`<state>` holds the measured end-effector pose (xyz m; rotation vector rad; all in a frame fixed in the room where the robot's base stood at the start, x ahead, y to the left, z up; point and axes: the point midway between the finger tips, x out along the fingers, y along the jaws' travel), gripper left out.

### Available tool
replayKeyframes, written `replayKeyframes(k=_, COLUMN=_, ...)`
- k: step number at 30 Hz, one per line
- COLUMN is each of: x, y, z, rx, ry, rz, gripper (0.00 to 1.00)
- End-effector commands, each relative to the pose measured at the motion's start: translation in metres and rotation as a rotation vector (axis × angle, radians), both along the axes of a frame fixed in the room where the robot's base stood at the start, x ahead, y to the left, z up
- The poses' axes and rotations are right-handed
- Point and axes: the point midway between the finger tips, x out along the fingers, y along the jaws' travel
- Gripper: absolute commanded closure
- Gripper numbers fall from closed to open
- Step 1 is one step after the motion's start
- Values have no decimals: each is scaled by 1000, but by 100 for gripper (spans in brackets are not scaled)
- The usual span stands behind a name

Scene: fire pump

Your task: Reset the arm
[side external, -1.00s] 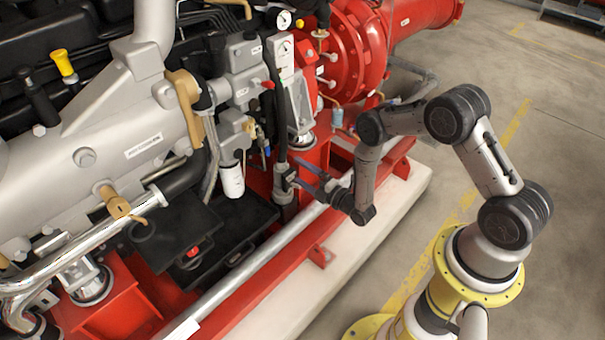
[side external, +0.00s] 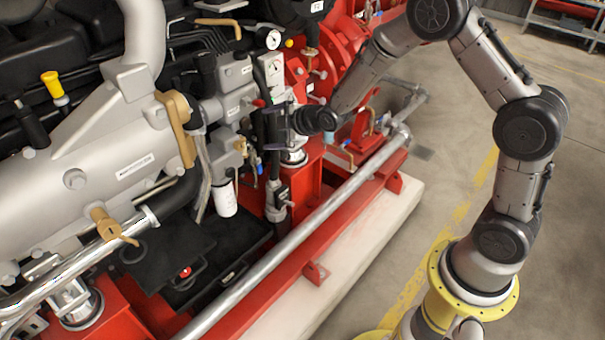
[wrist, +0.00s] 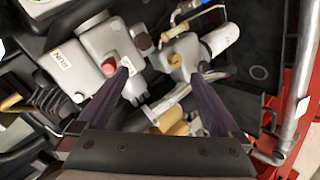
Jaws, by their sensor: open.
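My gripper (side external: 272,124) is in front of the pump's grey valve housings in the side external view, at the end of my raised arm. In the wrist view my gripper (wrist: 160,75) shows two dark fingers spread wide apart, with nothing held between them. Beyond the fingers are a grey box (wrist: 75,55) with a "RUN" label and a red button (wrist: 108,67), and a second grey housing (wrist: 181,56). I cannot tell from these frames whether the fingers touch anything.
A white filter canister (side external: 224,199) hangs below the housings. A silver pipe (side external: 290,240) runs along the red base frame (side external: 330,255). A dial gauge (side external: 273,40) and red pump casing (side external: 345,45) stand behind.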

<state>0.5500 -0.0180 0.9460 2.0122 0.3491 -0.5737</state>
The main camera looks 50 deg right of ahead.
Motion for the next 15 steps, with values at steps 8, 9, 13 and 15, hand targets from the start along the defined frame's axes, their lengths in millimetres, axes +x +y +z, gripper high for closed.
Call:
replayKeyframes(k=8, x=-95, y=4, z=101, rx=255, ry=159, rz=-225, gripper=0)
replayKeyframes(k=9, x=-114, y=4, z=113, rx=296, ry=183, rz=-265, gripper=0)
replayKeyframes(k=13, x=-182, y=7, z=140, rx=424, ry=261, rz=-398, gripper=0)
replayKeyframes(k=15, x=-222, y=9, z=150, rx=491, ry=300, rz=-472, gripper=0)
